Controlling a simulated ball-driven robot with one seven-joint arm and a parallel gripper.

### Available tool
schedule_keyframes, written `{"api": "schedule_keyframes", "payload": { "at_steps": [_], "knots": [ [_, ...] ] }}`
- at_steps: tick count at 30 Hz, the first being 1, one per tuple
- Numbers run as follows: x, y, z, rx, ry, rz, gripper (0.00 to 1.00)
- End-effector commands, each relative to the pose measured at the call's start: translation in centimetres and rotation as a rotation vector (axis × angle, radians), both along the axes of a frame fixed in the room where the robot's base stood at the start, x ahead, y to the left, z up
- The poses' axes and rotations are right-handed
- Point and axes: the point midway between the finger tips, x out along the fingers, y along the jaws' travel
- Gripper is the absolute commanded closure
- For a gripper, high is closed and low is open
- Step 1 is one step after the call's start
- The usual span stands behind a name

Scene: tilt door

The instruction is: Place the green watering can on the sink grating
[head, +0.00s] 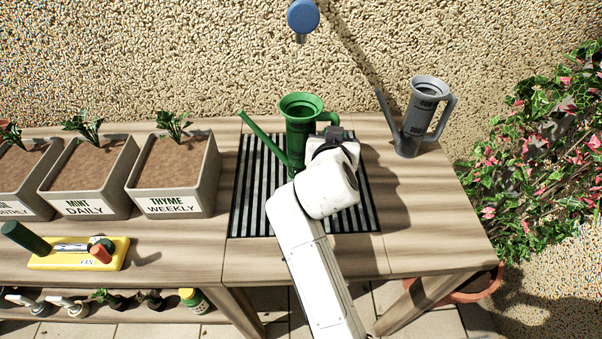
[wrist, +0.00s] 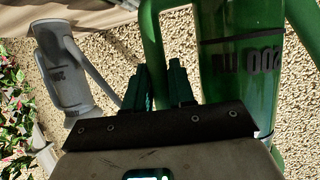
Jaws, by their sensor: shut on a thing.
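The green watering can (head: 301,110) is upright in the head view, at the back part of the sink grating (head: 253,195), its spout pointing up and left. Whether its base touches the grating is hidden behind my arm. My gripper (head: 335,133) is at the right side of the can, shut on its handle. In the wrist view the green watering can (wrist: 235,70) fills the right side, with dark lettering on its body, and my gripper's fingers (wrist: 163,85) are at the handle.
A grey watering can (head: 420,120) stands right of the grating. Planter boxes, including the thyme planter (head: 178,175), stand to the left. A yellow tray (head: 75,262) with tools lies at the front left. A blue tap (head: 302,16) hangs above the grating. A flowering bush (head: 540,150) is at the right.

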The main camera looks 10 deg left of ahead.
Motion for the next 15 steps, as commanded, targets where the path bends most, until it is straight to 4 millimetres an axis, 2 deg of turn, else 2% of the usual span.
{"api": "schedule_keyframes", "payload": {
  "at_steps": [15],
  "knots": [
    [0.01, 0.0, -0.61, 0.001, -0.001, 0.0, 1.0]
  ]
}}
